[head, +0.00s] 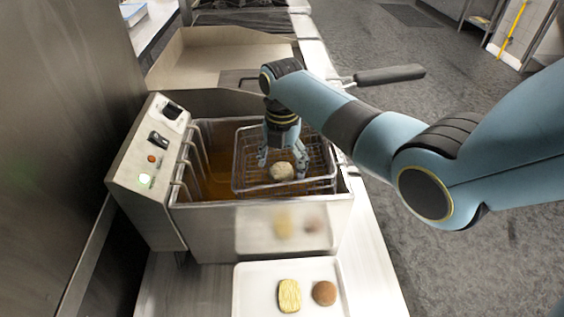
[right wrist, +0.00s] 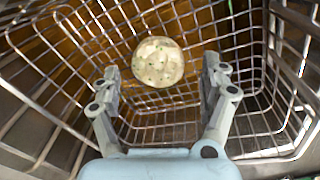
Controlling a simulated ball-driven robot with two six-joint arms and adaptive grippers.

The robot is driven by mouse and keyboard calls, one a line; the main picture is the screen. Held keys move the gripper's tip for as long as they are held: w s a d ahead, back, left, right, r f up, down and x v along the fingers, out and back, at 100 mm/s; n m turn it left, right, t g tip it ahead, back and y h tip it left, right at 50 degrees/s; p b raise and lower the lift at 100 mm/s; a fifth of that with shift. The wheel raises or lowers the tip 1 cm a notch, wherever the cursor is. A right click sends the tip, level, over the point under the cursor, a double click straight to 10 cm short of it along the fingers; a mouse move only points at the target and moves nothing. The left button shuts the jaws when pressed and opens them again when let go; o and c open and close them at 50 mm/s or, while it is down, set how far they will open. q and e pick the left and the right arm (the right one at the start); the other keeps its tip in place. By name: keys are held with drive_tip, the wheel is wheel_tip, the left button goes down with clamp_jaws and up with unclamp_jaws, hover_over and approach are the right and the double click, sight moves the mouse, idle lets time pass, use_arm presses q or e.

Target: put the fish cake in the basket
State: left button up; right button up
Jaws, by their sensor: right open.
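The fish cake (right wrist: 158,62) is a pale round patty with green flecks. It is inside the wire fryer basket (right wrist: 62,62), seen in the right wrist view; in the head view the fish cake (head: 282,171) shows just below my right gripper (head: 283,160). My right gripper (right wrist: 161,85) is open, its fingers apart on either side of the fish cake and not visibly touching it. I cannot tell whether the fish cake rests on the mesh. The basket (head: 240,165) sits in the fryer over brown oil. My left gripper is not in view.
The metal fryer (head: 200,222) has a control panel (head: 148,165) at its left. A white tray (head: 256,290) in front holds a yellow rectangular piece (head: 289,296) and a brown round patty (head: 324,293). The basket's dark handle (head: 390,75) sticks out right, behind my right arm.

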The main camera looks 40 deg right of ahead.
sight(282, 170)
drive_tip(key=shift+r, duration=0.35)
wheel_tip(282, 170, up, 12)
drive_tip(key=shift+r, duration=0.25)
idle(0.4)
